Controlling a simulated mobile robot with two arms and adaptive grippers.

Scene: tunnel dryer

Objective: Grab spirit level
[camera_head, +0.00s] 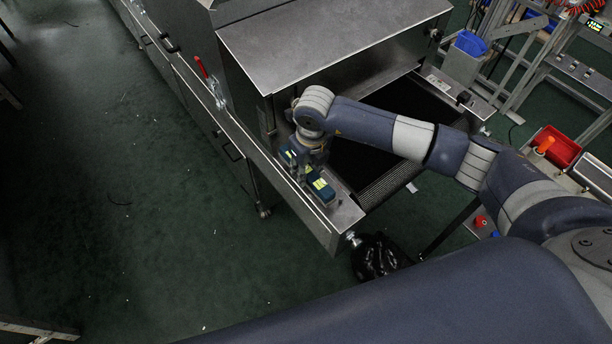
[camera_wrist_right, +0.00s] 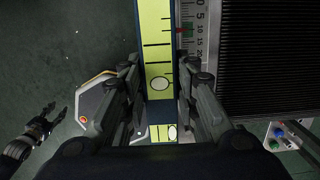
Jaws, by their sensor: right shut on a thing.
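The spirit level (camera_head: 323,191) is a dark blue bar with yellow-green windows. It lies along the metal side rail at the dryer's open end. My right gripper (camera_head: 303,170) comes down over its middle from above. In the right wrist view, the spirit level (camera_wrist_right: 156,45) runs between the two fingers, and the gripper (camera_wrist_right: 160,95) is shut on it. The fingers cover part of its sides. I cannot tell whether it is clear of the rail. My left gripper (camera_wrist_right: 46,122) shows at the left of the wrist view, apart from the level; its fingers look spread and empty.
The dark conveyor belt (camera_head: 375,150) lies beside the rail, under the metal hood (camera_head: 335,40). A red-handled clamp (camera_head: 201,67) stands on the dryer's long side. A black bag (camera_head: 377,256) is below the rail's end. A red bin (camera_head: 556,147) stands at right. Green floor at left is open.

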